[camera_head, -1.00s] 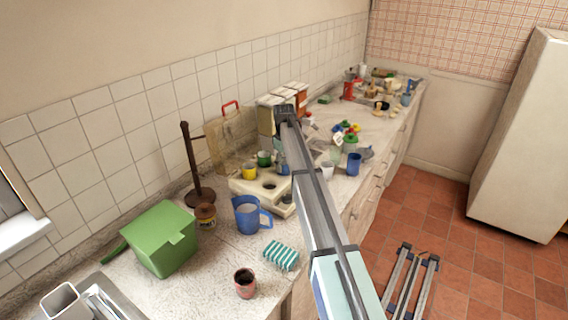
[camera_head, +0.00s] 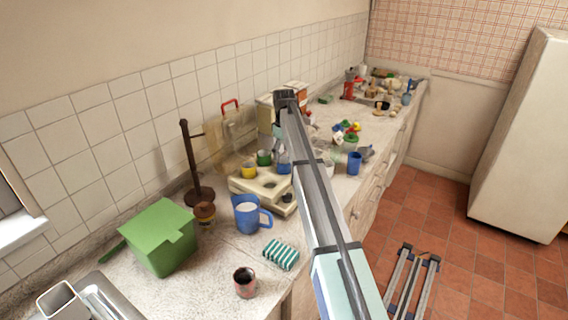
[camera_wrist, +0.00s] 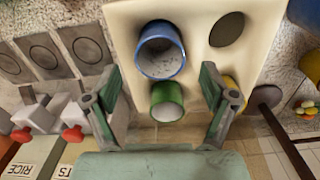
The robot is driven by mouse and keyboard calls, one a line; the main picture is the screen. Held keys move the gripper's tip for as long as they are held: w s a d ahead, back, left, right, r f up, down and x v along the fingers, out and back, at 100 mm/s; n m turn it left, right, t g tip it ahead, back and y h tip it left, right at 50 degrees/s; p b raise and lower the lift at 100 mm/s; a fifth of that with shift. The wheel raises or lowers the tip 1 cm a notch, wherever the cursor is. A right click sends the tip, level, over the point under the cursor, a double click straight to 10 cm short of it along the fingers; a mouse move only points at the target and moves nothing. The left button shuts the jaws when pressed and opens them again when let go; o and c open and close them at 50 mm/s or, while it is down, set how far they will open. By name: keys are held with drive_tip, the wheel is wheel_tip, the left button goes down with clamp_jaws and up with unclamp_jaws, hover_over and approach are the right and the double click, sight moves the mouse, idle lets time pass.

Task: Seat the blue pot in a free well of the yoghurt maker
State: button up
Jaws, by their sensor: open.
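The cream yoghurt maker (camera_head: 245,186) stands on the counter; it also fills the upper middle of the wrist view (camera_wrist: 193,12). The blue pot (camera_wrist: 160,52) is upright at one of its wells, and shows beside my arm in the head view (camera_head: 284,163). I cannot tell how deep it sits. The green pot (camera_wrist: 167,103) and yellow pot (camera_wrist: 230,83) occupy neighbouring wells. One well (camera_wrist: 227,29) beside the blue pot is empty. My gripper (camera_wrist: 160,85) is open and empty, its fingers apart from the blue pot, straddling the green pot's side of the view.
A blue jug (camera_head: 246,214), striped sponge (camera_head: 281,255) and reddish cup (camera_head: 245,282) stand in front of the yoghurt maker. A dark paper-towel stand (camera_head: 186,160) is left. Another blue cup (camera_head: 354,163) is right.

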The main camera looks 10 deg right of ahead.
wheel_tip(320, 180, up, 7)
drive_tip(key=b, duration=0.1)
drive_tip(key=shift+r+b, duration=0.15)
drive_tip(key=shift+b, duration=0.2)
